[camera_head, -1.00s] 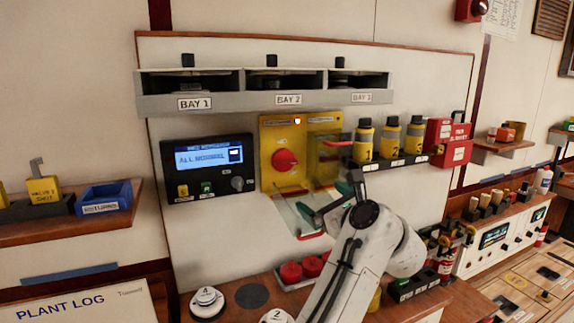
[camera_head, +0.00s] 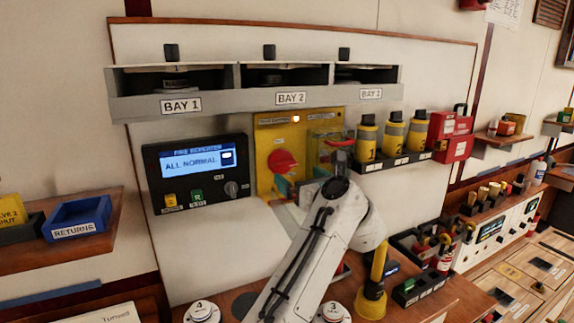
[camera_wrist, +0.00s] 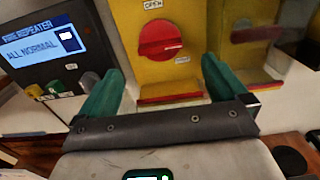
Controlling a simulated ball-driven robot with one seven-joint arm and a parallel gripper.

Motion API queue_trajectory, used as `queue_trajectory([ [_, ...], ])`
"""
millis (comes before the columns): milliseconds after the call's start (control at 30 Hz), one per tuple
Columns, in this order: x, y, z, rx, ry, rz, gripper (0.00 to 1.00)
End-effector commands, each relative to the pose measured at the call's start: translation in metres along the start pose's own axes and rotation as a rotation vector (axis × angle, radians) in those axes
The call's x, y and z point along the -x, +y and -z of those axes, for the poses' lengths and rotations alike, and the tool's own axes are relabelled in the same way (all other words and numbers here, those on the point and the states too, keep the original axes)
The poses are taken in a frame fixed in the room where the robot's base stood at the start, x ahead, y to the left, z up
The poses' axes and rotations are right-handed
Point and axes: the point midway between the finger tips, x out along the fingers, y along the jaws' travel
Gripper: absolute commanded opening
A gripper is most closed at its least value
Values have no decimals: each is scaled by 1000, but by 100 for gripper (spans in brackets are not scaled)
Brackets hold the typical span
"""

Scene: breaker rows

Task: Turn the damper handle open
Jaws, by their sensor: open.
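The damper handle is a round red knob (camera_head: 283,162) with a raised bar, on the left part of a yellow panel (camera_head: 262,128). In the wrist view the knob (camera_wrist: 160,38) sits under an OPEN label, its bar lying roughly level. A smaller label at its lower right is too blurred to read. My gripper (camera_wrist: 162,70) is open and empty. Its two green fingers point at the panel, one on each side of the knob's line, below it and apart from it. In the head view my gripper (camera_head: 300,182) is partly hidden by my arm.
A clear, red-edged cover (camera_head: 328,148) stands out from the panel's right part. A fire repeater (camera_head: 198,172) reading ALL NORMAL is to the left. Yellow canisters (camera_head: 393,135) and a red box (camera_head: 450,135) are to the right. The bay shelf (camera_head: 290,98) overhangs above.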

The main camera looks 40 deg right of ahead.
Motion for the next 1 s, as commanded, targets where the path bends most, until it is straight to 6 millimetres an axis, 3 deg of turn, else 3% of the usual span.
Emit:
queue_trajectory([
  [200,-40,-1,-2,1,3,0,99],
  [400,-64,0,-1,1,1,0,99],
  [867,-73,0,0,2,0,1,99],
  [1000,-73,0,0,2,0,1,86],
])
